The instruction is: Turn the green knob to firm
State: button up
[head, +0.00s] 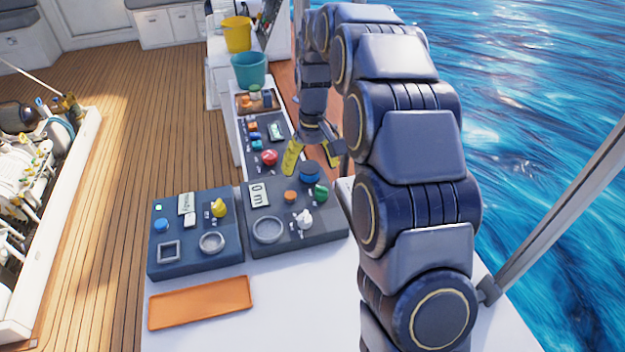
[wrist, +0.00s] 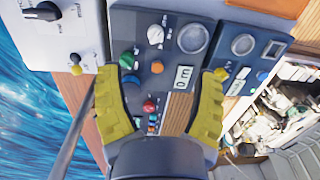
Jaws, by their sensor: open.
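The green knob (head: 321,192) sits on the right-hand dark panel (head: 330,233), near that panel's right edge. It also shows in the wrist view (wrist: 126,60), just inside the tip of the left finger. My gripper (head: 311,169) is open and empty, with its yellow fingers spread wide above the back of this panel. In the wrist view my gripper (wrist: 162,72) frames the blue knob (wrist: 130,82), the orange button (wrist: 157,67) and the display (wrist: 184,78) between its fingers. Markings beside the green knob are too small to read.
A white knob (head: 304,218) stands close to the green knob. The left dark panel (head: 175,262) bears a yellow knob (head: 219,208). A red knob (head: 269,157) is on the panel behind. An orange tray (head: 200,302) lies in front; the white surface right of it is clear.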

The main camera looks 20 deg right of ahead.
jog(key=s+a+r, duration=0.2)
jog(key=s+r, duration=0.2)
jog(key=s, duration=0.5)
jog(key=shift+r, duration=0.3)
jog(key=shift+a, duration=0.1)
jog(key=s+a+g, duration=0.1)
jog(key=s, duration=2.3)
jog(key=shift+s+a+r+h, duration=0.2)
jog(key=shift+r+h, duration=0.1)
jog(key=shift+r, duration=0.1)
jog(key=shift+w, duration=0.1)
